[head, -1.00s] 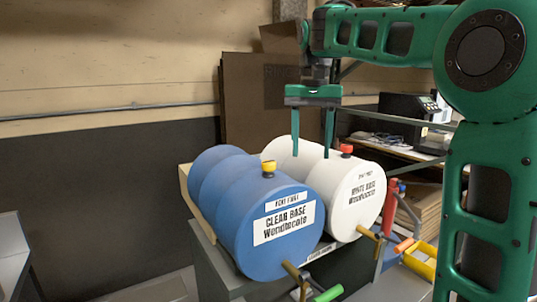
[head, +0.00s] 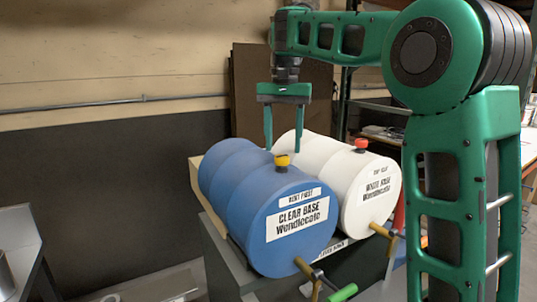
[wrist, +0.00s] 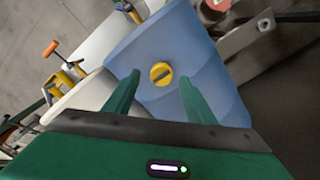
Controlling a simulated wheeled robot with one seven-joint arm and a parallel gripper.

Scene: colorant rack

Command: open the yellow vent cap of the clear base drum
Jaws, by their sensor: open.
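The clear base drum (head: 241,203) is blue and lies on its side, its labelled end facing the camera. Its yellow vent cap (head: 282,160) sits on top near that end. In the wrist view the yellow cap (wrist: 161,74) shows a dark slot and lies ahead of the fingers, roughly between their lines. My gripper (head: 284,147) is open and empty, pointing down above the blue drum, with its fingertips close to the cap in the head view. In the wrist view my gripper (wrist: 132,84) frames part of the blue drum. I cannot tell the exact height gap.
A white drum (head: 344,188) with a red cap (head: 361,145) lies just right of the blue one. Brass taps (head: 304,266) stick out from the drum fronts, one with a green handle (head: 342,293). A cardboard sheet (head: 247,100) stands behind. Grey metal surfaces are at the left.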

